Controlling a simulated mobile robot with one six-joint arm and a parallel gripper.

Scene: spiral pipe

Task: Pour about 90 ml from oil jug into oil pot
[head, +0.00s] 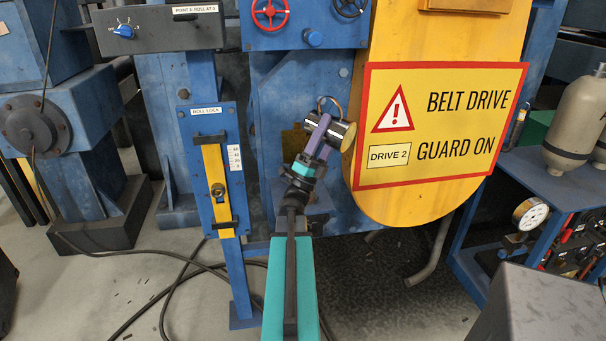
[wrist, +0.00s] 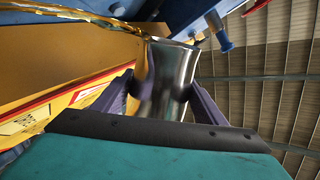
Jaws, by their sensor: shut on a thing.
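The oil jug is a shiny metal cylinder (head: 340,131) with a thin brass ring handle, lying nearly on its side in front of the blue machine. It also fills the middle of the wrist view (wrist: 168,80), its rim towards the top. My gripper (head: 318,133) is shut around the jug, a purple finger on each side of it in the wrist view. A glossy amber streak (wrist: 75,14) runs left from near the jug's rim; I cannot tell whether it is oil. A dull brass patch (head: 292,141) shows behind my gripper; I cannot tell whether it is the oil pot.
The yellow belt drive guard (head: 430,40) stands close to the jug's right. A blue roll lock post (head: 210,160) stands to the left. A blue shelf with a grey bottle (head: 575,115) and a gauge is at the right. Black cables (head: 150,254) lie on the floor.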

